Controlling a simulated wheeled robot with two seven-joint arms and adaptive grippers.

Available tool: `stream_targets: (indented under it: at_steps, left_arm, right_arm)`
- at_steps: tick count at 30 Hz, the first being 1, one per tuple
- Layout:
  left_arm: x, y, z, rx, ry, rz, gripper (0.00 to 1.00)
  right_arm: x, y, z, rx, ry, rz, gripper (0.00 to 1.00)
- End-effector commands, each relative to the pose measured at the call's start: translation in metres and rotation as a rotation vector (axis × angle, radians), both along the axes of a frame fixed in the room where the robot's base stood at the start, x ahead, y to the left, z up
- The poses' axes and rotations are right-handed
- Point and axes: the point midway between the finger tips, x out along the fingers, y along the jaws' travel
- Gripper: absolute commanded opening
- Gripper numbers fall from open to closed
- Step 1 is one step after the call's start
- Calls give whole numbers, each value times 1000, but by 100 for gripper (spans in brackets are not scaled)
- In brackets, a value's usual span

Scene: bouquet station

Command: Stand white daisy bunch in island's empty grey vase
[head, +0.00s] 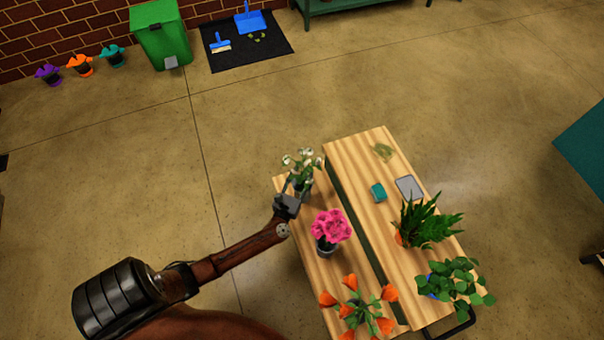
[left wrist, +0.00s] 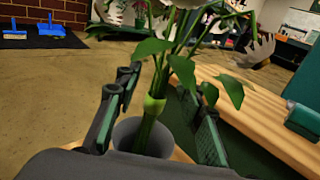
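The white daisy bunch (head: 301,166) has white heads and green leaves, and stands upright at the far left end of the wooden island (head: 352,150). In the left wrist view its green stems (left wrist: 152,108) go down into the mouth of a grey vase (left wrist: 128,131). My left gripper (head: 294,193) is at the bunch. In the left wrist view its fingers (left wrist: 160,98) are apart on either side of the stems, with gaps visible. The vase's lower part is hidden by the gripper. My right gripper is not in view.
The other board holds a teal block (head: 377,192), a grey tablet-like item (head: 409,187) and potted plants (head: 427,225).

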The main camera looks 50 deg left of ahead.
Motion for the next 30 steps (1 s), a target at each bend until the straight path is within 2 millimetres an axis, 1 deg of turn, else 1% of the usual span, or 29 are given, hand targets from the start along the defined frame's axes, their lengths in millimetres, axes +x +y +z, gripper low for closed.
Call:
stream_targets:
  at_steps: [5,8,11,18,21,24,30]
  left_arm:
    - [-3,-1,-1,-1,3,0,36]
    - [-11,-5,-2,-2,2,-1,36]
    - [-26,-12,-2,-3,3,0,36]
    - [-73,-32,-2,-3,3,1,36]
    - [-88,-39,-1,-1,2,1,36]
    - [-100,-45,-1,-1,2,0,36]
    - [-110,-48,0,-1,1,1,36]
  right_arm:
    - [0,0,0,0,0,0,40]
    - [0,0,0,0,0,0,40]
    - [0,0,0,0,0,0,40]
    - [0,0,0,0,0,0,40]
    - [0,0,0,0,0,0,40]
    - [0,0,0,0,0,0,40]
    - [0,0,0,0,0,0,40]
